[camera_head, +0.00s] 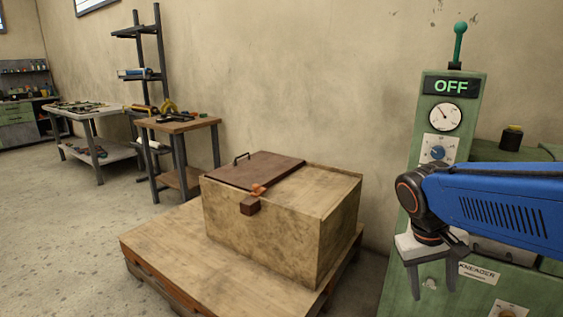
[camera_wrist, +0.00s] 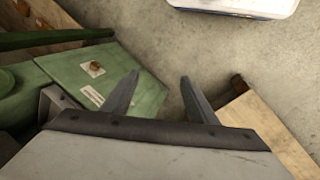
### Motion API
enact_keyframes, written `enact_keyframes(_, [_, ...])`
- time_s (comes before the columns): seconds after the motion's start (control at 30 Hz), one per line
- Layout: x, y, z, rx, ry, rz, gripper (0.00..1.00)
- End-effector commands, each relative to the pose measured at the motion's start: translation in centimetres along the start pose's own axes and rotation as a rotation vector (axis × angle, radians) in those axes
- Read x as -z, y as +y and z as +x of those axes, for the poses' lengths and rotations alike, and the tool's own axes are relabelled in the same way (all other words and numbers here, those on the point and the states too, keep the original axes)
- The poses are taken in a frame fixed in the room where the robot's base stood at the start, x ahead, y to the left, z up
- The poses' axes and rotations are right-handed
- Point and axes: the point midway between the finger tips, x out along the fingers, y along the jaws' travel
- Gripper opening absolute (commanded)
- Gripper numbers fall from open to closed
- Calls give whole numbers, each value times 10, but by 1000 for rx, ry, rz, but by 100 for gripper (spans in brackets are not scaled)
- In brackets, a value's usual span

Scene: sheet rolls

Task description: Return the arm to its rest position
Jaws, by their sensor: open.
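My gripper (camera_head: 433,277) hangs pointing down at the right of the head view, in front of the green kneader machine (camera_head: 395,275). Its two grey fingers are apart with nothing between them. My blue arm (camera_head: 500,205) reaches in from the right edge. In the wrist view my gripper (camera_wrist: 158,95) is also open, with bare floor and the edge of the green machine below it.
A wooden box (camera_head: 265,235) with a brown lid (camera_head: 255,170) stands on a low wooden platform (camera_head: 165,245) left of my gripper. The machine's display (camera_head: 451,87) reads OFF. Workbenches (camera_head: 178,126) and a shelf rack (camera_head: 137,75) stand farther back. Open floor (camera_head: 60,235) lies at left.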

Motion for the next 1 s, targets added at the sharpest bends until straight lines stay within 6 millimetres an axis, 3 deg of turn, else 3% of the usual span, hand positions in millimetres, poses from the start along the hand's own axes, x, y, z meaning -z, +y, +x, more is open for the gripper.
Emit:
enact_keyframes(0.2, [-39, -13, -1, 119, 120, 4, 53])
enact_keyframes(0.5, [-78, -34, -1, 250, 296, 12, 53])
enact_keyframes(0.7, [-91, -42, 0, 293, 366, 16, 53])
enact_keyframes(1.0, [-93, -44, 0, 300, 382, 17, 53])
